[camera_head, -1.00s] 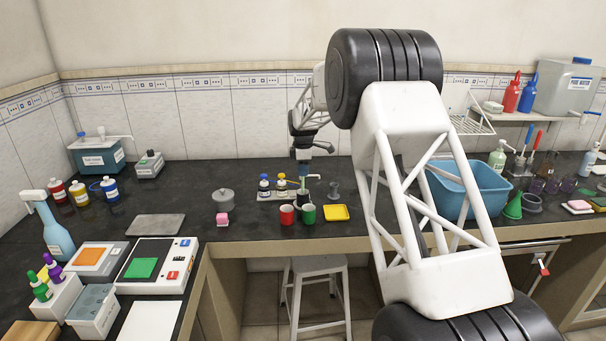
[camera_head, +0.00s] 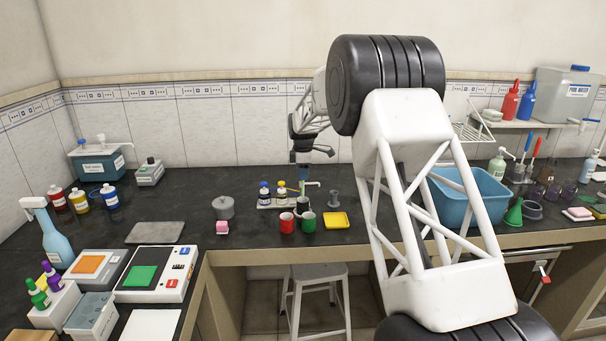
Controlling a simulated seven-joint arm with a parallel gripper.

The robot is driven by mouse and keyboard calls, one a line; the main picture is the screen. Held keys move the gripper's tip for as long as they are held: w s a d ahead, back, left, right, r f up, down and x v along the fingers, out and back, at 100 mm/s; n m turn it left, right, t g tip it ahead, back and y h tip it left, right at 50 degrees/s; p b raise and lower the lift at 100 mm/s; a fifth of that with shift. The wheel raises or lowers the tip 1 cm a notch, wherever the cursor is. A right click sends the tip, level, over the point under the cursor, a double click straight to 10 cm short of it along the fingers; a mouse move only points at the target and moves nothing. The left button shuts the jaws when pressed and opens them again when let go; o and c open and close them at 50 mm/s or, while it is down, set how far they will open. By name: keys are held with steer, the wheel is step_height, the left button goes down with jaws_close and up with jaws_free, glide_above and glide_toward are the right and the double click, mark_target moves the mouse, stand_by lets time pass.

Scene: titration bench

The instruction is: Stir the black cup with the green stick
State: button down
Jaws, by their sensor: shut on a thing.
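My gripper (camera_head: 302,178) points straight down above the small cups near the bench's front edge. It is shut on a thin upright stick, the green stick (camera_head: 302,188), which is small and hard to make out. The black cup (camera_head: 303,204) stands just behind and between a red cup (camera_head: 287,222) and a green cup (camera_head: 309,221), which partly hide it. The stick is over or in the black cup; I cannot tell how deep its tip is.
Two small bottles (camera_head: 264,194) stand in a holder left of my gripper. A yellow tray (camera_head: 336,220) and a grey weight-like piece (camera_head: 334,199) are to the right. A grey lidded pot (camera_head: 223,207) and a pink block (camera_head: 222,227) are farther left. A blue basin (camera_head: 465,196) stands beyond my arm.

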stand_by(0.6)
steer(key=shift+r, duration=2.5)
